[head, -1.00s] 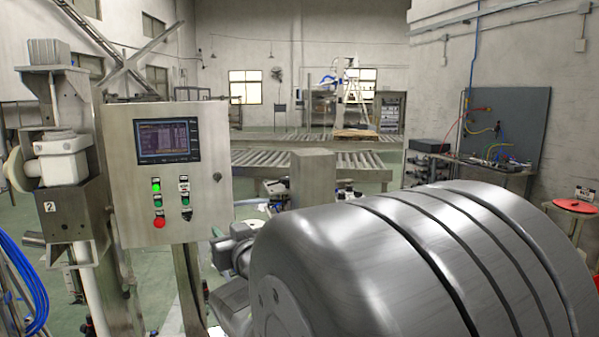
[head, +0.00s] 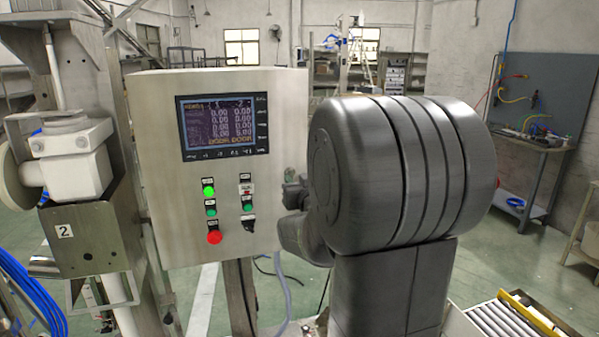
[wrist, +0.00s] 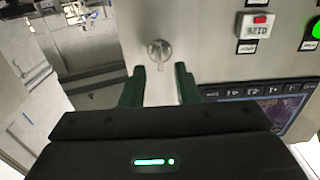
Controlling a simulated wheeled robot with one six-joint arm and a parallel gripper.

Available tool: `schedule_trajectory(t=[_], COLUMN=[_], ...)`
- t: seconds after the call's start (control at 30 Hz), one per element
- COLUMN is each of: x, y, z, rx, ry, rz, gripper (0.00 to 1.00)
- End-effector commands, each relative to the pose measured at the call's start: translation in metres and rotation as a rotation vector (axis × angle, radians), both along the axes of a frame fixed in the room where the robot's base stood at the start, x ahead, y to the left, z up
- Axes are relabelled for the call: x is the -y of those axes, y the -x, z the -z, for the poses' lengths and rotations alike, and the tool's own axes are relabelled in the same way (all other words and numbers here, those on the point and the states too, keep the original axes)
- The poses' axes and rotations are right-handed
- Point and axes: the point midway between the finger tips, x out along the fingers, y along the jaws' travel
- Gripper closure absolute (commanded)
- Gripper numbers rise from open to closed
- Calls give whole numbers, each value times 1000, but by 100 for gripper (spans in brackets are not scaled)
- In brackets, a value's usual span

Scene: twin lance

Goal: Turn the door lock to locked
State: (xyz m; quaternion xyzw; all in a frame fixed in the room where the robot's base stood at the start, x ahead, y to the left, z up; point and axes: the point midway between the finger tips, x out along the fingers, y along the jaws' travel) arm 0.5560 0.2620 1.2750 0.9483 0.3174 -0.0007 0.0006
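The door lock (wrist: 159,52) is a small round metal lock with a raised grip on the steel cabinet door, seen in the wrist view. Its grip looks roughly upright in that picture, slightly tilted. My gripper (wrist: 159,72) is open, with a dark green finger on each side below the lock and a gap between them. The lock lines up with that gap; I cannot tell that either finger touches it.
The cabinet front carries a screen (head: 222,127), a lit green button (head: 208,190) and a red button (head: 214,237). A valve post marked 2 (head: 66,231) stands to the left. A roller conveyor (head: 505,318) lies at the lower right.

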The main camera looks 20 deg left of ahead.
Motion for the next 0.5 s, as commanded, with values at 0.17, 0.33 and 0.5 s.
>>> schedule_trajectory(t=[0.17, 0.33, 0.5], x=[-14, -21, -23], y=[-19, -28, -30], z=[-1, 0, 0], rx=[-1, 0, 1], ry=[2, 1, 1], rz=[0, 0, 0], gripper=[72, 72, 72])
